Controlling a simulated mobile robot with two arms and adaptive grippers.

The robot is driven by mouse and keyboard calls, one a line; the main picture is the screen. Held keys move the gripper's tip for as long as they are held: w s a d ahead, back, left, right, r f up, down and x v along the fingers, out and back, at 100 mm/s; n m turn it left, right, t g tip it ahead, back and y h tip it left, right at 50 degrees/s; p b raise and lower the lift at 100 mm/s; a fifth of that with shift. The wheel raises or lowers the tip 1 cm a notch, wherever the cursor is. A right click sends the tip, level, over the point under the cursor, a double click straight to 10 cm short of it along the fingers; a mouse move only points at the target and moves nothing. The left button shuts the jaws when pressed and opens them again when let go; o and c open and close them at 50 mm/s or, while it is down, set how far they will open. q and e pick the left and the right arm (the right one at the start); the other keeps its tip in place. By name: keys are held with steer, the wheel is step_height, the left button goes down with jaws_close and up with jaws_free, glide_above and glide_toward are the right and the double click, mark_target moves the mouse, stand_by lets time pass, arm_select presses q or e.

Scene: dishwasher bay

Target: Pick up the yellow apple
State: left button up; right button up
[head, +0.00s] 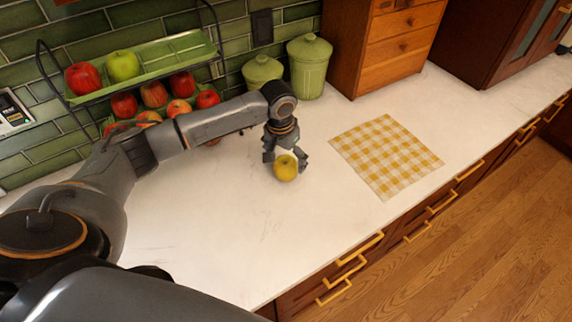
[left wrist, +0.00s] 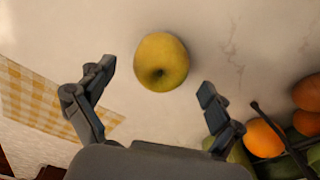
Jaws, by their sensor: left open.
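The yellow apple (head: 286,168) rests on the white countertop, left of the checkered cloth. My left gripper (head: 285,158) is just above and behind it in the head view, with its fingers spread. In the left wrist view the apple (left wrist: 161,62) lies ahead of the open fingers (left wrist: 157,80), roughly centred between them, with its dark stem hollow showing. I see a gap between the apple and each finger there, and nothing is held. My right gripper is in neither view.
A yellow-white checkered cloth (head: 387,156) lies to the right. A two-tier green rack (head: 180,48) with several fruits stands at the back left. Green canisters (head: 310,70) and a wooden drawer unit (head: 405,45) stand behind. The counter (head: 220,245) in front is clear to its edge.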

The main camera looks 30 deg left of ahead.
arm_select(q)
step_height(320, 180, down, 2)
steer(key=shift+w+f, duration=0.1)
steer(key=shift+f, duration=0.3)
steer(key=c, duration=1.3)
steer(key=shift+c, duration=0.2)
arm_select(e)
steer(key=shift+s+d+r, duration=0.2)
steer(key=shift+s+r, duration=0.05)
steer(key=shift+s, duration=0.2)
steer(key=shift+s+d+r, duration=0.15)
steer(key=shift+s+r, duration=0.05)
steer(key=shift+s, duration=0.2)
arm_select(q)
steer(key=shift+w, duration=0.1)
